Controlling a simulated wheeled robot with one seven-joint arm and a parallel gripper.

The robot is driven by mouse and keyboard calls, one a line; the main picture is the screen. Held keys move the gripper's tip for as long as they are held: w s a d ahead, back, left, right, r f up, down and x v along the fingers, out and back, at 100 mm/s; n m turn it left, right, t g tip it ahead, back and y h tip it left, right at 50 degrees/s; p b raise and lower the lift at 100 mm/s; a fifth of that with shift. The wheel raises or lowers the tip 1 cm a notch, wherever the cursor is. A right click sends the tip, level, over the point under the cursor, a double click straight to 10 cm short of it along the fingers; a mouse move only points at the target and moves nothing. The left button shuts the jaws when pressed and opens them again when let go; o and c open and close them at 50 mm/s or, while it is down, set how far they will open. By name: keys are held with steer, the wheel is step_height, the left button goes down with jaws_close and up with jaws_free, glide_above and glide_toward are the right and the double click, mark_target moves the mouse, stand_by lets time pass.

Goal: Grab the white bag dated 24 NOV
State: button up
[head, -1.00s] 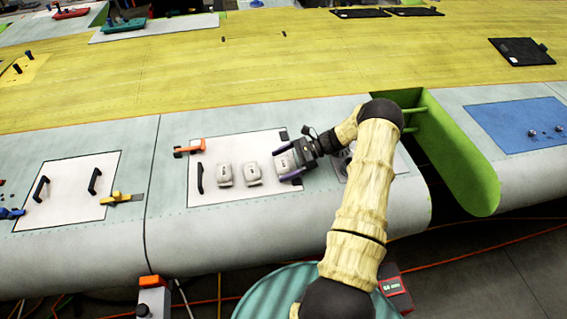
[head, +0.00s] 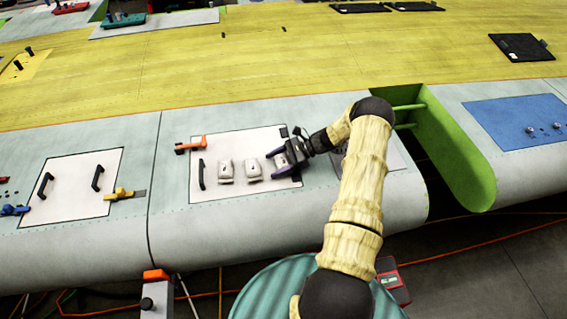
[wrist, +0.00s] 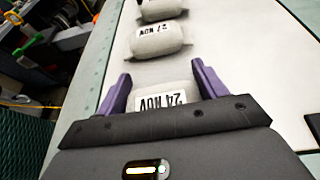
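The white bag dated 24 NOV (wrist: 165,98) lies on the white panel, its label facing up and reading upside down in the wrist view. In the head view this bag (head: 280,162) is the rightmost of three in a row, partly covered by my gripper (head: 271,166). My gripper (wrist: 162,70) is open, with one purple finger on either side of the bag. The bag's near part is hidden by the gripper body.
A bag dated 27 NOV (wrist: 160,38) lies just beyond my fingertips, with a third bag (head: 225,171) farther along the row. A black handle (head: 201,174) and an orange clamp (head: 190,144) sit at the panel's left side. A green-edged opening (head: 450,150) lies to the right.

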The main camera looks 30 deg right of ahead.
mark_target(276, 161)
steer(key=shift+c, duration=1.3)
steer(key=shift+r, duration=0.1)
step_height(276, 161, up, 8)
steer(key=b, duration=0.4)
steer(key=shift+r+b, duration=0.25)
steer(key=shift+b, duration=0.05)
steer(key=shift+r, duration=0.65)
